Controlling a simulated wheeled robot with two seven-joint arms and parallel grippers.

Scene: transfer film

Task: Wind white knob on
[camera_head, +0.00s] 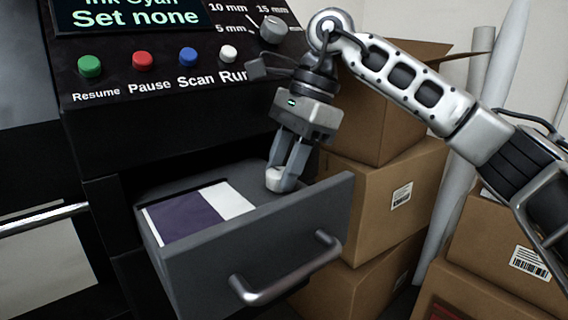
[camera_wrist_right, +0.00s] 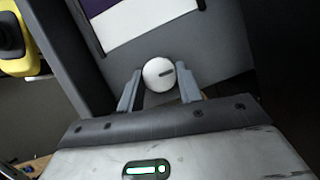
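The white knob (camera_head: 281,180) is a small round piece with a dark mark on its top. It sits in the right part of the open grey drawer (camera_head: 252,260). My right gripper (camera_head: 284,170) points down into the drawer, with its fingertips on either side of the knob. In the right wrist view the knob (camera_wrist_right: 159,74) lies between the two spread fingertips (camera_wrist_right: 160,82). I cannot tell whether the fingers press on it or leave a small gap. My left gripper is not in view.
A purple and white sheet (camera_head: 195,212) lies in the drawer, left of the knob. The machine panel above has several coloured buttons and a grey dial (camera_head: 273,29). Cardboard boxes (camera_head: 390,195) stand to the right. The drawer handle (camera_head: 285,275) sticks out in front.

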